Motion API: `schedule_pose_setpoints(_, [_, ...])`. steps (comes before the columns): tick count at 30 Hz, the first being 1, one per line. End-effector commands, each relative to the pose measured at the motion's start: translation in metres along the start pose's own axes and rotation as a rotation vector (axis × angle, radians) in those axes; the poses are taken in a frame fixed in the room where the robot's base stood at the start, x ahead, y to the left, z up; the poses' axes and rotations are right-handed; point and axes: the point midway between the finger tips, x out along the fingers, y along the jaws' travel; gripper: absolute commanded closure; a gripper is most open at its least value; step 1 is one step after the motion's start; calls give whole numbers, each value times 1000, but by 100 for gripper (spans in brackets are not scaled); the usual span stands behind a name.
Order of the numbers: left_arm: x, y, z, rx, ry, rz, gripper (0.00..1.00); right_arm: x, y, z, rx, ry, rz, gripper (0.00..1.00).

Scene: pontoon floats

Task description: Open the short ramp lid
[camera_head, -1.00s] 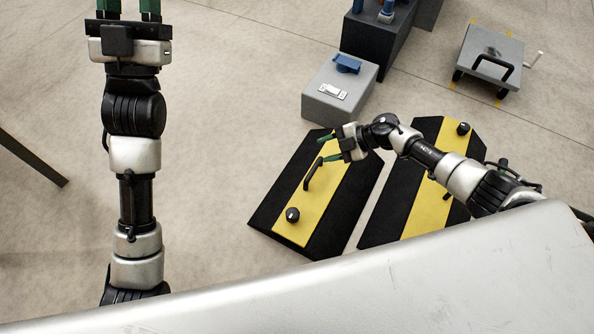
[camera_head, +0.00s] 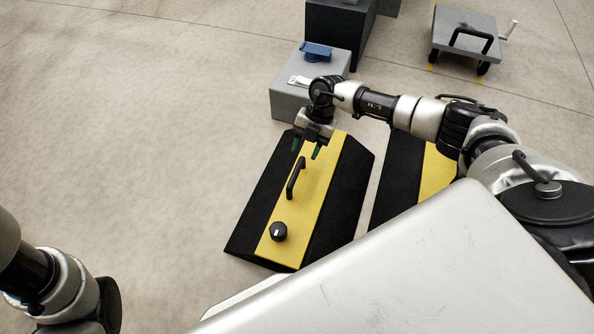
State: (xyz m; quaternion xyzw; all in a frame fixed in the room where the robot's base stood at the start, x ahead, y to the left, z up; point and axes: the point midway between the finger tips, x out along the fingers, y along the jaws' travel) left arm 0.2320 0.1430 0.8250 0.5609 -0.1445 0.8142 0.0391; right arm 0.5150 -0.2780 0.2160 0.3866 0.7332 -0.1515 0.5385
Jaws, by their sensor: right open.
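A black ramp (camera_head: 345,185) with a yellow lid (camera_head: 318,188) lies flat on the floor. The lid carries a black bar handle (camera_head: 294,181) and a round black knob (camera_head: 279,232) with a white mark near its lower end. The lid looks closed. My right gripper (camera_head: 306,149) points down over the upper end of the lid, just above the handle in the picture. Its green-tipped fingers are apart with nothing between them, and I see no contact with the handle. My left gripper is out of view; only part of that arm shows at the lower left.
A second black and yellow ramp (camera_head: 397,172) lies to the right, partly hidden by my right arm. A grey box (camera_head: 290,104) with a blue part on top stands behind the first ramp. A grey wheeled cart (camera_head: 456,42) is at the back right. Floor at left is clear.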

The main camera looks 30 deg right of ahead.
Motion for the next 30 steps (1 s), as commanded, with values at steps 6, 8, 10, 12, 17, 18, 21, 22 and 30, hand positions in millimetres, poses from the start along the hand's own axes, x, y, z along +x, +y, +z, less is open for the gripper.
schedule_pose_setpoints(6, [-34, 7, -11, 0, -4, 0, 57, 51, -1, 2, -3, 1, 0, 56])
schedule_pose_setpoints(8, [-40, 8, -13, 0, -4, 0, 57, 60, -1, 2, -2, 0, 1, 56])
schedule_pose_setpoints(10, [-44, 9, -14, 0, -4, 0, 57, 66, -1, 1, -2, 0, 2, 56])
schedule_pose_setpoints(12, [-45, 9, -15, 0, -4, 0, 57, 70, 0, 1, -2, -1, 2, 56])
schedule_pose_setpoints(17, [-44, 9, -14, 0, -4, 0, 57, 69, 0, 0, -1, -1, 3, 56])
schedule_pose_setpoints(18, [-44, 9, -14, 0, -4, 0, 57, 69, 0, 0, -1, -1, 2, 56])
schedule_pose_setpoints(21, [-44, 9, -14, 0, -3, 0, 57, 69, 0, 0, -1, 0, 2, 60])
schedule_pose_setpoints(22, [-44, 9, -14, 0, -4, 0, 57, 69, 0, 0, -1, 0, 2, 65])
schedule_pose_setpoints(30, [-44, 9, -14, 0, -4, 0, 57, 69, 0, 0, -1, 0, 2, 100])
